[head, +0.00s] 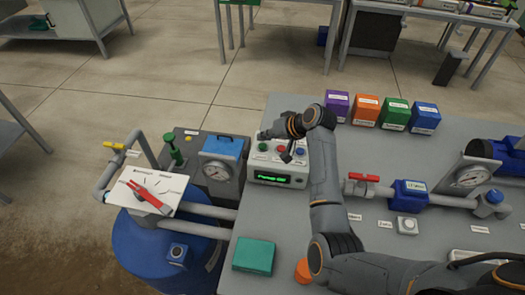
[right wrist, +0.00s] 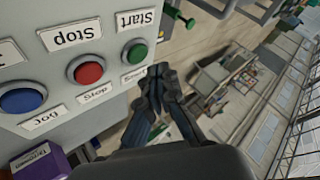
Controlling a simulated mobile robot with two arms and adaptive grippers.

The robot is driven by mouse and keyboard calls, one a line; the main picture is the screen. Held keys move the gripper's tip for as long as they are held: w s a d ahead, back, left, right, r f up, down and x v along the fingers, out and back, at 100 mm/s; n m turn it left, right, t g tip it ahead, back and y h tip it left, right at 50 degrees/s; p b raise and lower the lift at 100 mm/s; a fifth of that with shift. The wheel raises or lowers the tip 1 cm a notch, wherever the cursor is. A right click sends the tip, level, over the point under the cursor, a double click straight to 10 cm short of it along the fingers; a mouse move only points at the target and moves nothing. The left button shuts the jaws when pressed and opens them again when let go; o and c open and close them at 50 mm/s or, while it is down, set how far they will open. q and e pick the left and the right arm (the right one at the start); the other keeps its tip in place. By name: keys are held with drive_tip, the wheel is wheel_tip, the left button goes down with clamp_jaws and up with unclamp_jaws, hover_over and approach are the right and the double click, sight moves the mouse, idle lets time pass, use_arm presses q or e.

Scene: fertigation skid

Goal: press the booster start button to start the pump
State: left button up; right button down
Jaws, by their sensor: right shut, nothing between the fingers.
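The booster control box (head: 295,179) stands on the grey table, with a lit green display on its front. Its green start button (head: 262,147) is at the left, beside a red stop button and a blue jog button. In the right wrist view the green button (right wrist: 135,52), red button (right wrist: 86,70) and blue button (right wrist: 22,98) show with upside-down labels. My right gripper (head: 264,134) is shut and empty, close by the green button. In the right wrist view its fingertips (right wrist: 160,75) are beside the green button; contact cannot be told. My left gripper is not in view.
Purple, orange, green and blue boxes (head: 366,110) stand right of the control box. A red-handled valve pipe (head: 362,178) lies right of my arm. A teal box (head: 254,256) sits in front.

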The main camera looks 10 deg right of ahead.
drive_tip(key=shift+f, duration=0.4)
idle(0.8)
drive_tip(key=shift+f, duration=0.15)
drive_tip(key=shift+f, duration=0.25)
drive_tip(key=shift+f, duration=0.45)
idle(0.8)
drive_tip(key=shift+r, duration=0.1)
drive_tip(key=shift+s+r+p, duration=0.1)
drive_tip(key=shift+r+p, duration=0.65)
drive_tip(key=shift+p, duration=0.1)
drive_tip(key=shift+r, duration=0.1)
